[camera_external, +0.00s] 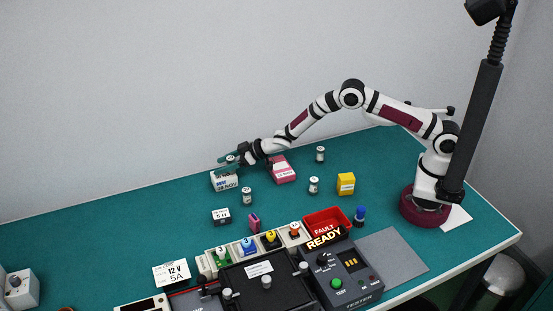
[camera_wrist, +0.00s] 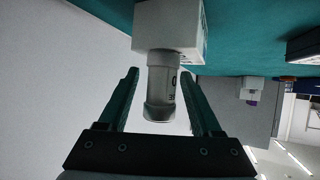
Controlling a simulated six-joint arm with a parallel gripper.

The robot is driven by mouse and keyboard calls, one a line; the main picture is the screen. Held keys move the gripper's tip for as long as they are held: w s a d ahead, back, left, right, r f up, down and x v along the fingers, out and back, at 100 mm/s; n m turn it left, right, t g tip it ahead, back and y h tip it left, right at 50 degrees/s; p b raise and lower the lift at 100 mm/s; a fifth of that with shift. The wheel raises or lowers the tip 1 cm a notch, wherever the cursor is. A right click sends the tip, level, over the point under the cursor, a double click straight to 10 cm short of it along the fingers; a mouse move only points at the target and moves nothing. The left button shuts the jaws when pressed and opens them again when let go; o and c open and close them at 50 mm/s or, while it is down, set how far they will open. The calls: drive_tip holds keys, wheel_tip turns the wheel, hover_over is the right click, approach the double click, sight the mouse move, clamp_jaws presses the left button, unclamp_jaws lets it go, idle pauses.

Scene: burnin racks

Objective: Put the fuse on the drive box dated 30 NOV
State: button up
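A white drive box (camera_external: 226,182) stands at the back left of the table; its label ends in "NOV", and I cannot read the number clearly. A white fuse with grey ends (camera_external: 231,158) stands upright on it. In the wrist view the fuse (camera_wrist: 162,85) touches the white box (camera_wrist: 165,30). My gripper (camera_external: 226,164) is at the fuse, and in the wrist view its fingers (camera_wrist: 162,100) are open on both sides of it with a gap to each side. A pink box (camera_external: 283,170) stands to the right; its label is too small to read surely.
A tester (camera_external: 346,277), a red FAULT bin (camera_external: 327,217) and colored numbered slots (camera_external: 248,246) fill the front. The back left table is clear.

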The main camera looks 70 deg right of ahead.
drive_tip(key=shift+r, duration=0.2)
drive_tip(key=s+d+r+m+g+h, duration=0.2)
drive_tip(key=s+d+r, duration=0.35)
drive_tip(key=s, duration=0.45)
drive_tip(key=s+d+r+m+g+h, duration=0.1)
drive_tip(key=s+d+r+m+h, duration=0.1)
drive_tip(key=s+d+r, duration=0.6)
drive_tip(key=s+a+r+m+g, duration=0.1)
drive_tip(key=s+a+g, duration=0.1)
drive_tip(key=s, duration=1)
drive_tip(key=s+a+r+m+g+y, duration=0.1)
drive_tip(key=s+g, duration=0.3)
drive_tip(key=s, duration=0.8)
drive_tip(key=s+a+r+m+g, duration=0.1)
drive_tip(key=s+a+m+g, duration=0.1)
drive_tip(key=s, duration=1)
drive_tip(key=shift+s+a+r+m+g+y, duration=0.15)
drive_tip(key=shift+a+m+g+y, duration=0.25)
drive_tip(key=shift+m, duration=0.3)
